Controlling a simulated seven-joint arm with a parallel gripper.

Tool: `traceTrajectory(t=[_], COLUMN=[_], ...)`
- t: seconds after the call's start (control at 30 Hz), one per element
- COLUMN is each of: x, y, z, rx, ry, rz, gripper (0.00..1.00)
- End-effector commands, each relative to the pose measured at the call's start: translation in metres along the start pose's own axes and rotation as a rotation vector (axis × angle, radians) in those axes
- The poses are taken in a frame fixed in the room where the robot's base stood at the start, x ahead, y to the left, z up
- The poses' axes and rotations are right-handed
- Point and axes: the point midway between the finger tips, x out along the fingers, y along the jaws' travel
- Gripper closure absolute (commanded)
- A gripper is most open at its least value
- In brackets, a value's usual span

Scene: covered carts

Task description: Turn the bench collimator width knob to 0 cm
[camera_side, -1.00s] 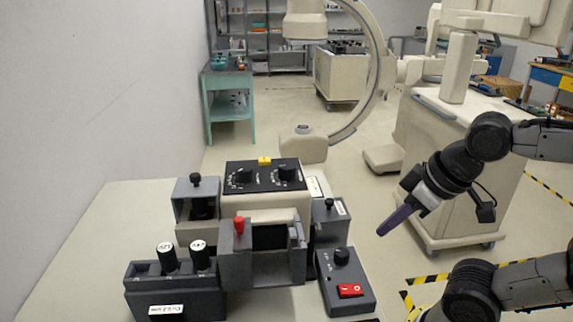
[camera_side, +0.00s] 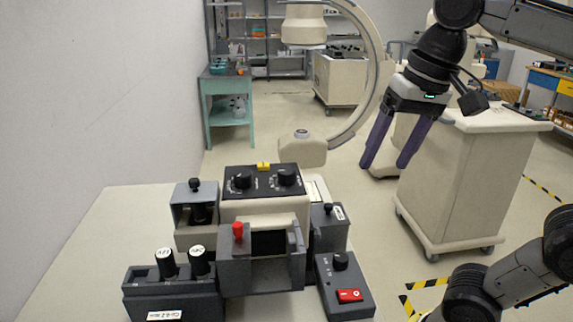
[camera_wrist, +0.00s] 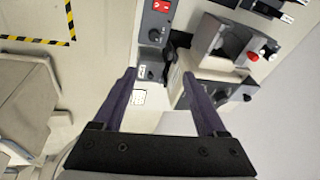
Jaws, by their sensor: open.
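The bench collimator (camera_side: 265,210) is a beige box with a black sloping top on the bench. Two black knobs sit on that top, a left one (camera_side: 243,181) and a right one (camera_side: 286,178), with a yellow piece (camera_side: 263,166) at its back edge. The markings are too small to read, so I cannot tell which knob sets width or where either points. My gripper (camera_side: 386,166) is open and empty, in the air to the right of the collimator and above bench level. Its two purple fingers also show in the wrist view (camera_wrist: 159,74), apart and touching nothing.
A grey slotted unit with a red knob (camera_side: 238,231) stands in front of the collimator. A box with a red switch (camera_side: 350,295) stands front right, and two white-capped knobs (camera_side: 182,262) front left. A beige cart (camera_side: 450,190) stands behind my gripper.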

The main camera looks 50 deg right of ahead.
Motion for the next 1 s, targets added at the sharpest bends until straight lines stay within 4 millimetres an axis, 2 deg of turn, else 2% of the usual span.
traceTrajectory(t=[0.1,0.2,0.3,0.4,0.53,0.7,0.8,1.0], x=[-0.028,-0.045,-0.057,-0.060,-0.052,-0.027,-0.014,-0.002], y=[-0.022,-0.039,-0.058,-0.079,-0.103,-0.126,-0.131,-0.130], z=[-0.027,-0.048,-0.070,-0.092,-0.119,-0.143,-0.147,-0.145], rx=[0.113,0.200,0.277,0.336,0.365,0.355,0.351,0.348], ry=[-0.040,-0.071,-0.098,-0.124,-0.146,-0.165,-0.184,-0.190], rz=[0.032,0.062,0.094,0.127,0.155,0.175,0.197,0.203], gripper=[0.26,0.26,0.26,0.26,0.26,0.26,0.26,0.26])
